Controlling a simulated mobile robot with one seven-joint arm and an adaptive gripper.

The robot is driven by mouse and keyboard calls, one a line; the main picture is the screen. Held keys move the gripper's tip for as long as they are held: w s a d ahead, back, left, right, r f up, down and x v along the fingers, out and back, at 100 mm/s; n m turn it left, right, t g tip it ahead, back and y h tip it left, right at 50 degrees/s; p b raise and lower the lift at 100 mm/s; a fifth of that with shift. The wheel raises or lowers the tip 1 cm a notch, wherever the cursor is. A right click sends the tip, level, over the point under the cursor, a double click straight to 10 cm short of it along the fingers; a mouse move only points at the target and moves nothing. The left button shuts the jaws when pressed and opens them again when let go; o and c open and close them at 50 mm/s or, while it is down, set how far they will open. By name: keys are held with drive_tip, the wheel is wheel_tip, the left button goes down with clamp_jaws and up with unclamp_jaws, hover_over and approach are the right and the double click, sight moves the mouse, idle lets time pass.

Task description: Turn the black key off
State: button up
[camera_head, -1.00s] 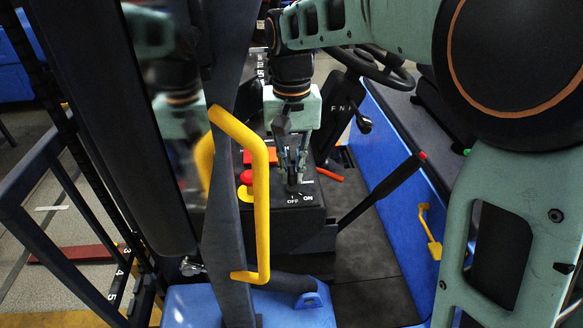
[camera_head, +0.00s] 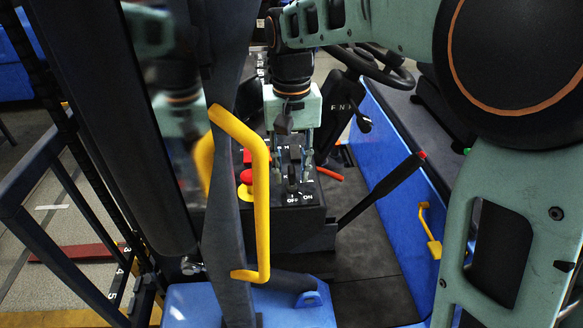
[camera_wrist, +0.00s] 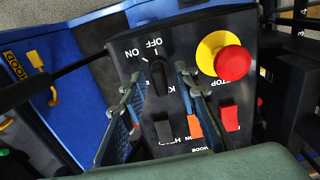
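The black key (camera_head: 291,183) stands on the dark control panel (camera_head: 318,215), just behind the white OFF and ON marks. In the wrist view the key (camera_wrist: 159,76) lies between my fingertips, with the marks upside down beyond it. Its grip looks closer in line with OFF than with ON, but its exact angle is hard to read. My gripper (camera_head: 293,170) is over the panel, pointing down. In the wrist view my gripper (camera_wrist: 158,82) is open, with a gap on each side of the key.
A red stop button on a yellow base (camera_wrist: 228,59) stands beside the key. Orange (camera_wrist: 194,126) and red (camera_wrist: 229,118) rocker switches sit close to the fingers. A yellow handrail (camera_head: 261,200) rises left of the panel; a black lever (camera_head: 383,190) is to the right.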

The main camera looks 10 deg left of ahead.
sight(292, 169)
wheel_tip(292, 169, up, 12)
idle(0.6)
drive_tip(key=shift+d+f, duration=0.1)
